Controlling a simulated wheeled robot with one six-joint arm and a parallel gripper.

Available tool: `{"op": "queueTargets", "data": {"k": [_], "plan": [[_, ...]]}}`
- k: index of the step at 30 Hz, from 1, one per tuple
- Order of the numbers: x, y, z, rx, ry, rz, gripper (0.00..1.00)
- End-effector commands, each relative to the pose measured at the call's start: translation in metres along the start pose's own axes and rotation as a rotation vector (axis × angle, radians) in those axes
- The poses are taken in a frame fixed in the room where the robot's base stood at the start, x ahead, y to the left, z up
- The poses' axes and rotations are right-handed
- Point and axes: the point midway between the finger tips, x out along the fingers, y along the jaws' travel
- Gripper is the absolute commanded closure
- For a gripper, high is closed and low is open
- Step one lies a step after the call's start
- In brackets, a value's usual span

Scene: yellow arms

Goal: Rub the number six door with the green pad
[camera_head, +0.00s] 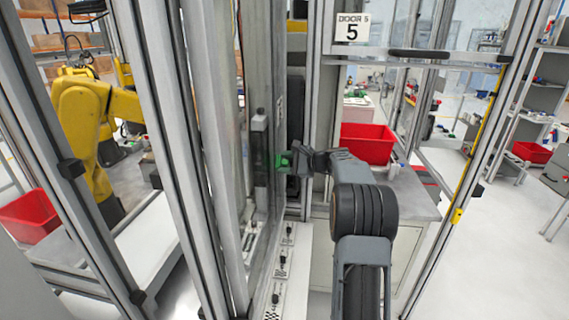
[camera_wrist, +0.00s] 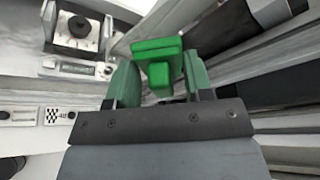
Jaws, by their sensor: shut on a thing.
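The green pad (camera_head: 283,162) is in my gripper (camera_head: 297,161) near the middle of the head view. In the wrist view the green pad (camera_wrist: 158,60) sits between the two green-tinted fingers of my gripper (camera_wrist: 160,80), which is shut on it. The pad is at or close to a tall framed glass panel (camera_head: 262,170) on the left; I cannot tell whether it touches. A sign reading "DOOR 5" (camera_head: 352,27) hangs at the upper right. No number six sign is readable in either view.
Metal posts (camera_head: 182,150) stand close on the left, with a yellow robot arm (camera_head: 90,115) behind them. A red bin (camera_head: 367,143) sits on a bench to the right. Small labelled fixtures (camera_head: 282,262) lie below my gripper. Open floor (camera_head: 490,230) shows at the right.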

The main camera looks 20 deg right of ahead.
Motion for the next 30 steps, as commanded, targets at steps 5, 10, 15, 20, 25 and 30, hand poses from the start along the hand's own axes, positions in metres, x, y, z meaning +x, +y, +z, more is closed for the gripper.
{"op": "queueTargets", "data": {"k": [5, 10, 15, 20, 25, 30], "plan": [[0.000, 0.000, 0.000, 0.000, 0.000, 0.000, 0.72], [-0.004, 0.000, -0.002, 0.000, 0.001, -0.001, 0.72], [-0.019, 0.000, -0.008, 0.001, 0.001, -0.001, 0.72], [-0.034, 0.000, -0.015, 0.001, 0.001, 0.000, 0.72], [-0.048, 0.000, -0.020, 0.000, 0.000, 0.000, 0.72], [-0.054, 0.000, -0.023, 0.000, 0.000, 0.000, 0.72]]}}
